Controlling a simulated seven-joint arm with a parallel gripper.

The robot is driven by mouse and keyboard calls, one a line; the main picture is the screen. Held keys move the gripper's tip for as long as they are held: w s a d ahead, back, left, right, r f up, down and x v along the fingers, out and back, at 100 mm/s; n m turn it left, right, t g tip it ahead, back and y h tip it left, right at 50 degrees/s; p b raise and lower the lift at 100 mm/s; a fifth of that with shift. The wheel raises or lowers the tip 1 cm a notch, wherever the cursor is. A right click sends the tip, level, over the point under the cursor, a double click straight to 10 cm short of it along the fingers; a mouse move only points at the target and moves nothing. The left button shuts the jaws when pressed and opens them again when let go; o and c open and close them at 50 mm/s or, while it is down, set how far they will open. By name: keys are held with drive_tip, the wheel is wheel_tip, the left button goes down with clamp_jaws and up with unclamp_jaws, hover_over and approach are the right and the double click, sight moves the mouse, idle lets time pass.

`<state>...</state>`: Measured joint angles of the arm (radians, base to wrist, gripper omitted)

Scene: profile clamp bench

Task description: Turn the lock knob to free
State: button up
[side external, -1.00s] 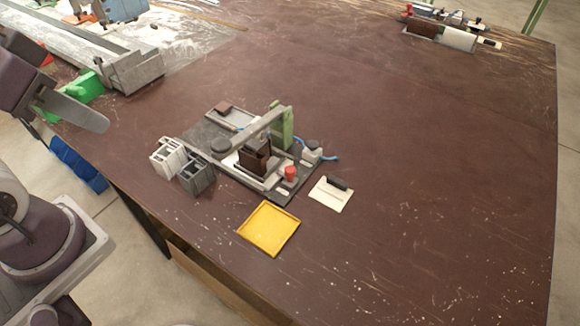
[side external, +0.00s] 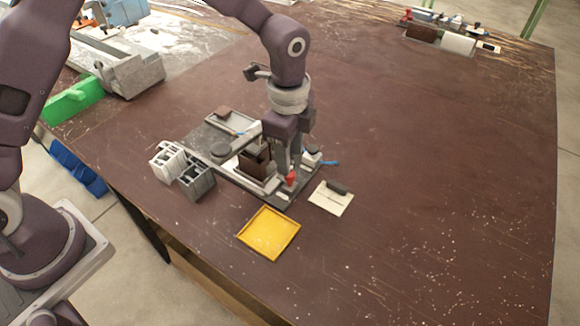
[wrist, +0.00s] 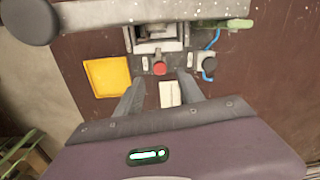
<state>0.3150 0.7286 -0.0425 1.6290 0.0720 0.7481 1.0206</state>
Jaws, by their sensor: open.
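The clamp fixture stands on a dark base plate (side external: 200,137) on the bench. A red knob (side external: 291,178) sits at its front edge; the wrist view shows it as a red cap (wrist: 160,68). A dark round knob (wrist: 209,63) on a pale block is to its right in the wrist view. I cannot tell from markings which one is the lock knob. My gripper (side external: 289,171) points down over the fixture's front. In the wrist view its fingers (wrist: 161,77) are spread, with the red knob between and just beyond the tips. Contact cannot be judged.
A grey clamp bar (wrist: 150,11) with a big dark knob (wrist: 30,20) crosses above the fixture. A yellow tray (side external: 268,234) and a white card with a dark piece (side external: 330,200) lie in front. Grey blocks (side external: 197,180) stand left.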

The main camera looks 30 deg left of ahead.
sight(290, 179)
wheel_tip(290, 179, down, 5)
drive_tip(key=shift+w+r, duration=0.1)
clamp_jaws()
idle(0.4)
drive_tip(key=n, duration=0.8)
drive_tip(key=shift+n, duration=0.4)
drive_tip(key=n, duration=0.4)
drive_tip(key=shift+w+n+y, duration=0.1)
drive_tip(key=shift+n+y, duration=0.2)
drive_tip(key=shift+n, duration=2.2)
